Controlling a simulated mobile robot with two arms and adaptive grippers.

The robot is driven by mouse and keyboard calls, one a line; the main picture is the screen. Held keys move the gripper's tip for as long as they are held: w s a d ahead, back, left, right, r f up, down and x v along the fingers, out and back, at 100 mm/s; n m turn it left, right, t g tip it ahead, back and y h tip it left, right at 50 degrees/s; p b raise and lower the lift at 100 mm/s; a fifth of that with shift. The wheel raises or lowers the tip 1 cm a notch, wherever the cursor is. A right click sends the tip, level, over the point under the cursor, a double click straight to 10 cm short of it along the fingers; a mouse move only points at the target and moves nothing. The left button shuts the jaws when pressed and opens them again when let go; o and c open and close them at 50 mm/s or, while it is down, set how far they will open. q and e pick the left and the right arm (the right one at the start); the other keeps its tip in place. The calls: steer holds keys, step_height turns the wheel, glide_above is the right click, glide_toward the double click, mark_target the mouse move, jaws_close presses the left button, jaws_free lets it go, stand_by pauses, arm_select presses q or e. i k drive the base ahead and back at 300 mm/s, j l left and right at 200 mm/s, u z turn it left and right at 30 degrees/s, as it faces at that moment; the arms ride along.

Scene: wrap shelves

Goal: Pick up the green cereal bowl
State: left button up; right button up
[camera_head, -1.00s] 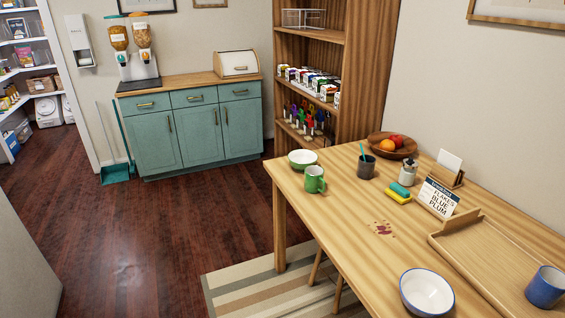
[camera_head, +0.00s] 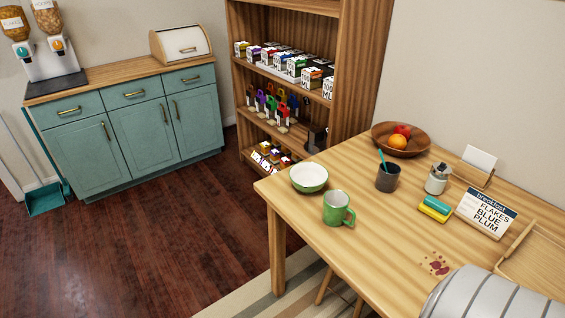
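The green cereal bowl (camera_head: 309,178) has a green outside and a white inside. It stands upright on the wooden table (camera_head: 375,238), near the far left corner. A green mug (camera_head: 337,209) stands close in front of it to the right, its handle to the right. A grey rounded part, likely my own arm, shows at the bottom right. Neither of my grippers shows in the view.
A dark cup (camera_head: 387,177), a sponge stack (camera_head: 435,209), a fruit bowl (camera_head: 401,140), a jar (camera_head: 437,179) and a breakfast sign (camera_head: 485,213) stand on the table. A shelf (camera_head: 355,75) rises behind it. Dark floor is open to the left beside the teal cabinet (camera_head: 145,130).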

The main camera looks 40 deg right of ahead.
mark_target(307, 178)
steer(key=i, duration=0.85)
steer(key=i+z, duration=0.1)
steer(key=i, duration=0.75)
steer(key=i+j, duration=0.15)
steer(key=i, duration=0.7)
steer(key=i+j, duration=0.1)
steer(key=i, duration=0.7)
steer(key=i+z, duration=0.2)
steer(key=z, duration=1.65)
